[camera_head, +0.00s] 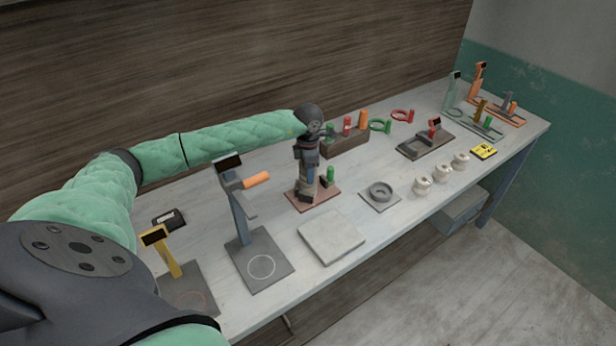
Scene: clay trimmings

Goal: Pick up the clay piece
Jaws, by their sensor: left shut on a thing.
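My left arm comes in from the left, and my left gripper (306,197) points straight down over a reddish-brown board (326,199) on the bench. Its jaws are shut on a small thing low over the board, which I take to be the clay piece. The fingers mostly hide the piece, so its shape and whether it touches the board cannot be told. A small green-topped item (330,176) stands just right of the gripper. My right gripper is not in view.
On the grey bench, a blue-grey stand with an orange handle (257,179) rises left of the gripper. A wooden rack (346,144) stands behind. Several white pots (442,172) stand farther right.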

